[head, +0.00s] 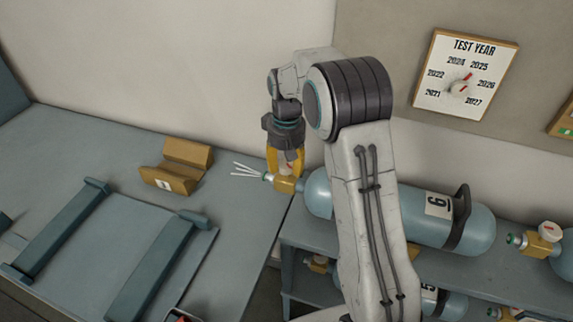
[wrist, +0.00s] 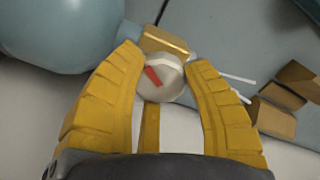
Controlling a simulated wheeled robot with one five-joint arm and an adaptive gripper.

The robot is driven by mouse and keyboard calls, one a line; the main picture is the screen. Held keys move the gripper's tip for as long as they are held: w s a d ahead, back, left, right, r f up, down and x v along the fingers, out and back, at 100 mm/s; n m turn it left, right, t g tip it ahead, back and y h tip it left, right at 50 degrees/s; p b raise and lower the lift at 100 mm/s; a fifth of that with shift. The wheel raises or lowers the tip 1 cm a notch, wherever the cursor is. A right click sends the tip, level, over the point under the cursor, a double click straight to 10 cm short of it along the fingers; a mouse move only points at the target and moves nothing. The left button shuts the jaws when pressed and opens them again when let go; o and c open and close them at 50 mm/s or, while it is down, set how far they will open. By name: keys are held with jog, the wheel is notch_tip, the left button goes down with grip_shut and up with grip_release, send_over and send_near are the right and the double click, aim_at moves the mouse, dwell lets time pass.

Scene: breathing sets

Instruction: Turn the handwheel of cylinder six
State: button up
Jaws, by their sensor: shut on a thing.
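Cylinder six (head: 415,215) is a pale blue-grey tank lying on its side on the shelf, with a "6" label and a dark strap with a handle. Its brass valve (head: 287,184) points left, and the valve block (wrist: 163,41) also shows in the wrist view. The handwheel (wrist: 158,80) is round and white with a red mark. My gripper (head: 286,168) comes down over the valve from above. In the wrist view its yellow fingers (wrist: 163,62) are shut on the handwheel, one on each side. My arm hides part of the cylinder.
White lines (head: 246,170) fan out from the valve outlet. A wooden block holder (head: 177,167) and a blue-grey rack (head: 150,268) are on the bench at left. Another cylinder's valve (head: 540,238) is at right. A "TEST YEAR" dial board (head: 465,72) hangs on the wall.

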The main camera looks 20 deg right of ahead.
jog(key=n, duration=0.4)
jog(key=shift+s+f+n, duration=0.1)
jog(key=shift+f+n, duration=0.05)
jog(key=shift+n, duration=0.15)
jog(key=n, duration=0.3)
jog(key=shift+n, duration=0.3)
jog(key=n, duration=0.4)
jog(key=shift+n+b, duration=0.3)
jog(key=shift+b, duration=0.05)
jog(key=n, duration=0.3)
jog(key=shift+n, duration=0.3)
jog(key=n, duration=0.4)
jog(key=shift+n, duration=0.3)
jog(key=n, duration=0.3)
jog(key=shift+n, duration=0.3)
jog(key=n, duration=0.4)
jog(key=shift+n, duration=2.5)
